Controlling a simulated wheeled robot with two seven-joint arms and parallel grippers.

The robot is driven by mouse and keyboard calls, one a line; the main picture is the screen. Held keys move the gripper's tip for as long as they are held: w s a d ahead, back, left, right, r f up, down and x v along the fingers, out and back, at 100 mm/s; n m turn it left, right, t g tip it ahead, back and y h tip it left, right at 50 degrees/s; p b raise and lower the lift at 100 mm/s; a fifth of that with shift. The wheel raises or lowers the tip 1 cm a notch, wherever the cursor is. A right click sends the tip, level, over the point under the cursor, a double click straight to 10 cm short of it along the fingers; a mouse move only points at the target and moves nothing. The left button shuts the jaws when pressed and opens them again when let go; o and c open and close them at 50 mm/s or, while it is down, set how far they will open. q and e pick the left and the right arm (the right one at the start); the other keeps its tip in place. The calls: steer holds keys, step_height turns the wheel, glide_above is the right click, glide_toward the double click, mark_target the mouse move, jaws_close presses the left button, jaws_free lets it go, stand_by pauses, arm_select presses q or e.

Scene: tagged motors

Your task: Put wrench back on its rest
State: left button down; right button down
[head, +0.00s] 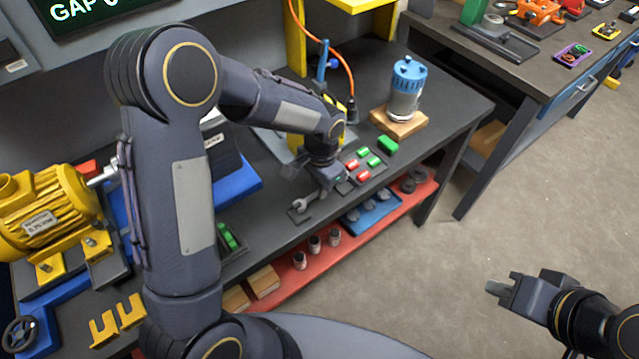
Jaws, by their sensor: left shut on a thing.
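A grey wrench (300,205) with an open-ended head lies over or on a small dark flat plate near the front edge of the dark workbench (276,232). My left gripper (324,192) comes down from above at its right end and is shut on it. The handle end is partly hidden by the gripper. I cannot tell whether the wrench touches the plate. My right gripper (497,288) is empty and away from the bench, over the floor at the lower right. Its finger gap is too small to judge.
Red and green blocks (364,176) sit just right of the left gripper. A blue-topped canister (406,90) stands on a wooden block behind. A yellow motor (45,212) is at the left. A red lower shelf (342,252) holds small jars and a blue tray.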

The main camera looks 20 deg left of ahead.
stand_by(0.4)
arm_select(q)
steer(key=shift+f+b, duration=0.6)
steer(key=shift+f, duration=0.05)
steer(key=shift+f, duration=0.1)
steer(key=shift+f+b, duration=0.55)
steer(key=c, duration=1.4)
jaws_free()
